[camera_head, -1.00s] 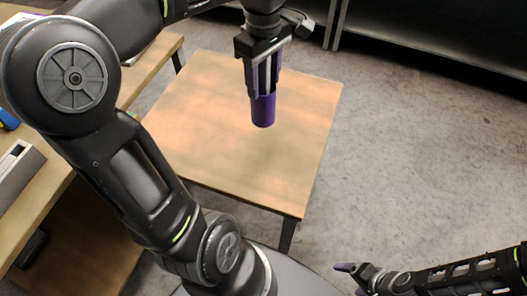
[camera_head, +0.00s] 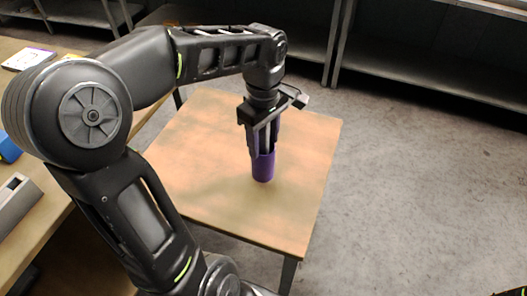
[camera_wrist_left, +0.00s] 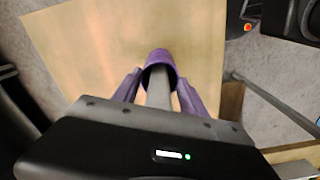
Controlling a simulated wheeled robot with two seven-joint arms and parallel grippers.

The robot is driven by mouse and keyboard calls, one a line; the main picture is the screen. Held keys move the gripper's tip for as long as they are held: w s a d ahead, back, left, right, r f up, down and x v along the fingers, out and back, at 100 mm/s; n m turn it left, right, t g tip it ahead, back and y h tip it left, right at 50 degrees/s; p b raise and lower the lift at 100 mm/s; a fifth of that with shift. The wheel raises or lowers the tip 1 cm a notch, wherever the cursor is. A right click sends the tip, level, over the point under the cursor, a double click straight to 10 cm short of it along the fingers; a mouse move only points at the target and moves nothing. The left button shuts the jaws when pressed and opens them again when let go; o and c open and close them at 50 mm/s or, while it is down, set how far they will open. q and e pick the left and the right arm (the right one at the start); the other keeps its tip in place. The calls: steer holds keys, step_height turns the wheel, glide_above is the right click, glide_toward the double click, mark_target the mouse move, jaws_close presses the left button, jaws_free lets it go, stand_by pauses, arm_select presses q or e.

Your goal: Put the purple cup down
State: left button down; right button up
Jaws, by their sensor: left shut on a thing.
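The purple cup (camera_head: 263,170) is in my left gripper (camera_head: 264,153), over the middle of the small wooden table (camera_head: 205,190). The gripper points down and is shut on the cup, with its fingers at the cup's upper part. The cup looks upright. Its base appears at or very close to the tabletop; I cannot tell whether it touches. In the left wrist view the cup (camera_wrist_left: 160,62) shows its open rim between the purple fingers, with the bare tabletop (camera_wrist_left: 90,50) beyond. My right gripper is not in view.
The small table is otherwise bare. A longer wooden workbench (camera_head: 45,220) stands at the left, with a grey object (camera_head: 15,200) and a blue item (camera_head: 8,148) on it. Metal shelving (camera_head: 430,65) runs along the back. Concrete floor lies open at the right.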

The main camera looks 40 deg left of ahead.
mark_target(264, 152)
arm_select(q)
steer(key=shift+f, duration=1.9)
steer(key=shift+f, duration=0.15)
steer(key=c, duration=0.6)
jaws_free()
step_height(264, 152, up, 12)
steer(key=shift+r+p, duration=0.2)
steer(key=shift+p, duration=0.15)
